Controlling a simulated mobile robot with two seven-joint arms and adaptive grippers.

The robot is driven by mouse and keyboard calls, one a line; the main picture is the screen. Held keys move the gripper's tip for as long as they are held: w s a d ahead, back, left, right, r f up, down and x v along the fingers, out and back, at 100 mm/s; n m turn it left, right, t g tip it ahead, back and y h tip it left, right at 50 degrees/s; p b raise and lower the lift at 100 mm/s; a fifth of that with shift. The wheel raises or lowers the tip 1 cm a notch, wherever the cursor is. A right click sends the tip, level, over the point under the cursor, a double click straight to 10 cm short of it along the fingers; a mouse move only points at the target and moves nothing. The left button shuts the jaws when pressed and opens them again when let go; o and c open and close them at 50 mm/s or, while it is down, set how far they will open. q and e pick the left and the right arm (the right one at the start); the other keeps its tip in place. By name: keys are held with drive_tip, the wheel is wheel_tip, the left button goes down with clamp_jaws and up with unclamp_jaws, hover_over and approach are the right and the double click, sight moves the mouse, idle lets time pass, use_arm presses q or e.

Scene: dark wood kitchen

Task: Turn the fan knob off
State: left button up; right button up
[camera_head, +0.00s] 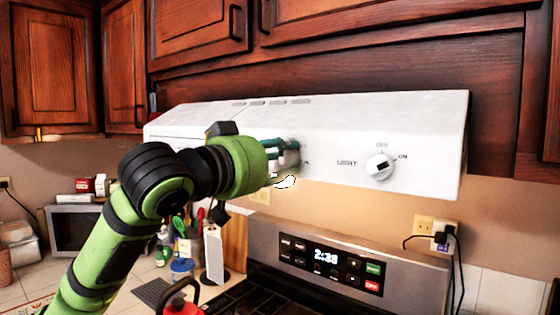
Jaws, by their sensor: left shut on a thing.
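The white range hood (345,125) hangs under the dark cabinets and carries two knobs on its sloped front. My left gripper (286,154) is up against the left part of this front, with its fingers shut on the fan knob. The gripper and its wrist hide nearly all of that knob and its label, so I cannot read its setting. The light knob (380,166), with LIGHT, OFF and ON printed around it, is in plain sight to the right. Nothing touches it. My right gripper is not in view.
Below the hood stands the stove's control panel (330,263) with a lit clock. A red kettle (181,301) is at the bottom. A microwave (72,228), a paper towel roll (213,255) and utensils are on the left counter. Plugged cords hang at the right wall.

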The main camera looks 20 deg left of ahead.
use_arm(q)
drive_tip(key=shift+s+a+r, duration=0.1)
drive_tip(key=shift+a+r, duration=0.1)
drive_tip(key=shift+r, duration=0.3)
drive_tip(key=o, duration=1.1)
drive_tip(key=shift+d+f, duration=0.1)
drive_tip(key=shift+f, duration=0.1)
drive_tip(key=shift+f, duration=0.1)
drive_tip(key=v, duration=1.1)
drive_tip(key=shift+s, duration=0.4)
